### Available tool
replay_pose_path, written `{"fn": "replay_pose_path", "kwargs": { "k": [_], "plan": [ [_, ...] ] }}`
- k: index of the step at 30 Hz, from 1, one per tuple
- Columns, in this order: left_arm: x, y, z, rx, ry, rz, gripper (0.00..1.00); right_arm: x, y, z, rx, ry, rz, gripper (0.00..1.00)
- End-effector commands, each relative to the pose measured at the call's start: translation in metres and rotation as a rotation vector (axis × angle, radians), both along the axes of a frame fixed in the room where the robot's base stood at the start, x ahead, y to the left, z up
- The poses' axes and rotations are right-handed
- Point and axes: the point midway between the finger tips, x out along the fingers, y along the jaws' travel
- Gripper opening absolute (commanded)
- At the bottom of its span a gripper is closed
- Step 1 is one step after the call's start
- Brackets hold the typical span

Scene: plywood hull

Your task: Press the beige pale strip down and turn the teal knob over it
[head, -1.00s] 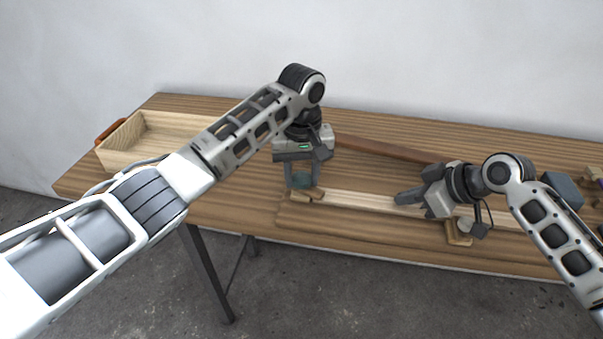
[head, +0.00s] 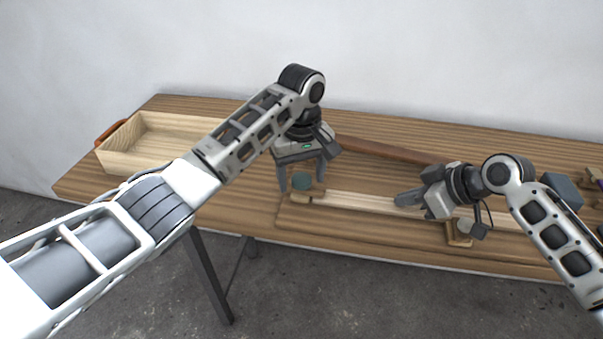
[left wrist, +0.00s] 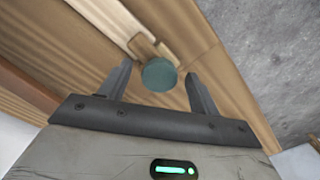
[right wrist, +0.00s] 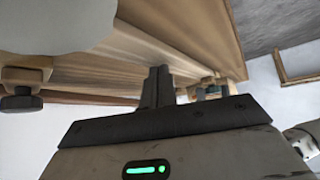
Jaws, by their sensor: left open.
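The pale strip (head: 355,202) lies along the front part of the table. The teal knob (head: 301,181) is at its left end, above a small wooden piece (head: 300,197); it also shows in the left wrist view (left wrist: 159,74). My left gripper (head: 302,184) is open, with its fingers apart on either side of the teal knob and visible gaps to it in the left wrist view. My right gripper (head: 408,198) is shut, its fingertips together at the strip; in the right wrist view its fingers (right wrist: 157,85) overlap the strip. Whether they touch it is unclear.
A second wooden piece (head: 458,240) with a grey knob (head: 467,226) is at the strip's right part. An open wooden box (head: 125,161) stands at the left. A brown bar (head: 385,150) lies behind the strip. A grey block (head: 562,190) is at the right.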

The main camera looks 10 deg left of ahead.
Motion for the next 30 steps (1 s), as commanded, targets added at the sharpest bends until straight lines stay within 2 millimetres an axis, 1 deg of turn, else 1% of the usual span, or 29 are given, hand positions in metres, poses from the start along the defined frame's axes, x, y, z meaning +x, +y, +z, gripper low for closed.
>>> {"fn": "replay_pose_path", "kwargs": {
  "k": [1,24,30],
  "plan": [
    [0.000,0.000,0.002,-0.001,-0.001,-0.001,0.63,-0.001,-0.001,-0.003,-0.005,0.006,0.000,0.00],
    [0.000,0.000,0.063,0.000,-0.002,-0.001,0.63,-0.001,-0.001,-0.003,-0.005,0.007,0.001,0.00],
    [0.000,0.000,0.069,0.000,0.001,-0.001,0.63,-0.001,-0.001,-0.003,-0.005,0.007,0.001,0.00]
  ]
}}
